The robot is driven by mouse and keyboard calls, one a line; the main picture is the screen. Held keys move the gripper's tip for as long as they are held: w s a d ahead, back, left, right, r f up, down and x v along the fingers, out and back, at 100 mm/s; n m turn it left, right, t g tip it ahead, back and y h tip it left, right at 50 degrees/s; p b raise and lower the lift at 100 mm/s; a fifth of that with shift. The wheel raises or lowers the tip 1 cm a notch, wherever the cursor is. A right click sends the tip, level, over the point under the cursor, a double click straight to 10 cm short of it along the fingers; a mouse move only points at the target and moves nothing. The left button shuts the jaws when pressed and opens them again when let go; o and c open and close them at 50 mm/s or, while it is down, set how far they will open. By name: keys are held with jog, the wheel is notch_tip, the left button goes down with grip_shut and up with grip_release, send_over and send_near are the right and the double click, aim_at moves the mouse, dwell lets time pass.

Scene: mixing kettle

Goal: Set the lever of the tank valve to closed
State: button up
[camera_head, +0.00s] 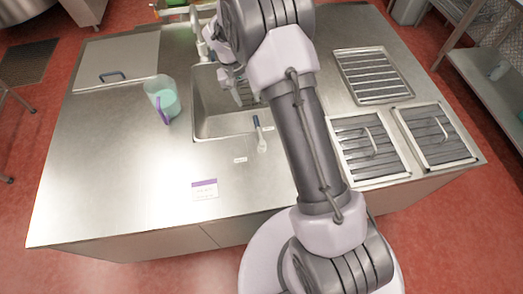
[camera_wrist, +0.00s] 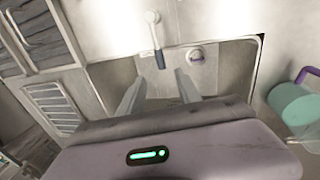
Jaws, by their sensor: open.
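The valve lever has a white arm (camera_head: 262,143) and a dark blue grip (camera_head: 257,122) at the sink's front rim. In the wrist view, its white arm (camera_wrist: 153,30) runs from a round pivot on the counter, and its blue grip (camera_wrist: 160,60) points toward my gripper. My gripper (camera_wrist: 160,77) is open, with one finger on each side of the line of the grip. The grip lies just beyond the fingertips; I cannot tell the height gap. In the head view my gripper (camera_head: 240,97) is over the sink, partly hidden by my arm.
The steel sink (camera_head: 207,118) is set in the counter. A clear jug (camera_head: 163,98) with green contents and a purple handle stands left of it. Slatted panels (camera_head: 368,148) with handles lie at right.

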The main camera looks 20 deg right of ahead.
aim_at(256, 121)
jog(key=f+b, duration=0.2)
jog(key=f, duration=0.2)
jog(key=d+f+b, duration=0.1)
jog(key=f+b, duration=0.2)
jog(key=f, duration=0.1)
jog(key=d+f+b, duration=0.1)
jog(key=f+b, duration=0.2)
jog(key=f, duration=0.1)
jog(key=shift+s+d+f, duration=0.15)
jog(key=shift+s+d, duration=0.05)
jog(key=shift+d, duration=0.05)
jog(key=shift+f, duration=0.1)
grip_shut()
jog(key=shift+a, duration=0.1)
